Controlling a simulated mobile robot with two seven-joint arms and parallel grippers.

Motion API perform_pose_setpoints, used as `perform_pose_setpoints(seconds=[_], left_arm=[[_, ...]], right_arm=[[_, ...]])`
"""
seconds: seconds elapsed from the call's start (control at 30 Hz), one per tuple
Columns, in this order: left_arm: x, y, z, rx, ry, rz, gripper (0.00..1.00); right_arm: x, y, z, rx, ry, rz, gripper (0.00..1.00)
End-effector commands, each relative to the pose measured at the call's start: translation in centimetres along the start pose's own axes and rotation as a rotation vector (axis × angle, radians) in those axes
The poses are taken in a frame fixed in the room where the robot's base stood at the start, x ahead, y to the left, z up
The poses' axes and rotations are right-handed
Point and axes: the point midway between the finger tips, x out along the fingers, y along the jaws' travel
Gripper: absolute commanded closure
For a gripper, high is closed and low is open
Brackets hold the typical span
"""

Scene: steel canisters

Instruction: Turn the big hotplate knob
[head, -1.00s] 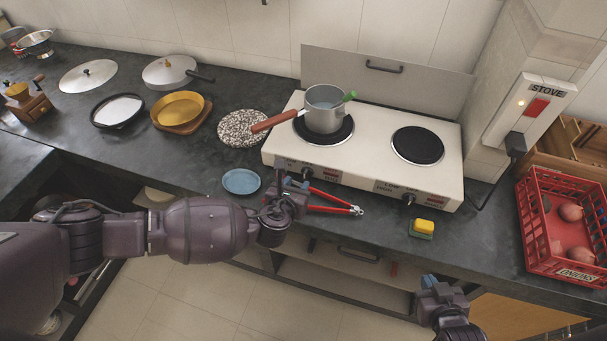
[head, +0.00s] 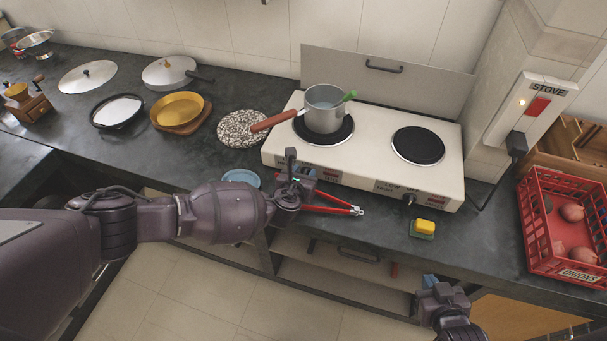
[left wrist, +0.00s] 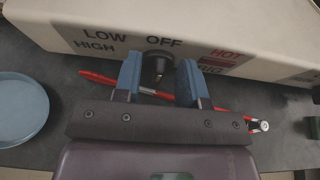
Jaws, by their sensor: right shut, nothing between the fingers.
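The big hotplate knob (left wrist: 156,67) is dark and round, on the stove's front below the LOW, HIGH and OFF marks, beside a red HOT light and the word BIG. My left gripper (left wrist: 160,78) is open, with one blue-tipped finger on each side of the knob. The gaps are narrow, and I cannot tell whether either finger touches it. In the head view my left gripper (head: 299,166) is at the stove's front left and hides this knob. My right gripper (head: 429,281) is shut and empty, low in front of the counter.
The white stove (head: 370,150) carries a pot (head: 325,108) on its left plate; the right plate (head: 418,145) is bare. Red-handled tongs (head: 335,206) lie below my left gripper. A blue plate (left wrist: 20,108), a sponge (head: 424,227) and a red onion crate (head: 560,235) are nearby.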

Motion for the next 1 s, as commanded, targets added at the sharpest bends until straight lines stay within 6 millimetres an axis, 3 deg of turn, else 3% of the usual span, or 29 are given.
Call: perform_pose_setpoints(seconds=[0.03, 0.23, 0.63, 1.0], left_arm=[[0.0, 0.0, 0.0, 0.000, 0.000, 0.000, 0.69], [0.0, 0.0, 0.0, 0.000, 0.000, 0.000, 1.00], [0.0, 0.2, -0.2, -0.051, 0.001, -0.020, 1.00], [0.1, 0.8, -0.5, -0.286, 0.001, -0.117, 1.00]], right_arm=[[0.0, 0.0, 0.0, 0.000, 0.000, 0.000, 1.00], [0.0, 0.0, 0.0, 0.000, 0.000, 0.000, 1.00], [0.2, -0.1, 0.3, 0.000, 0.001, 0.000, 1.00], [1.3, -0.2, 1.1, -0.001, 0.012, -0.001, 1.00]])
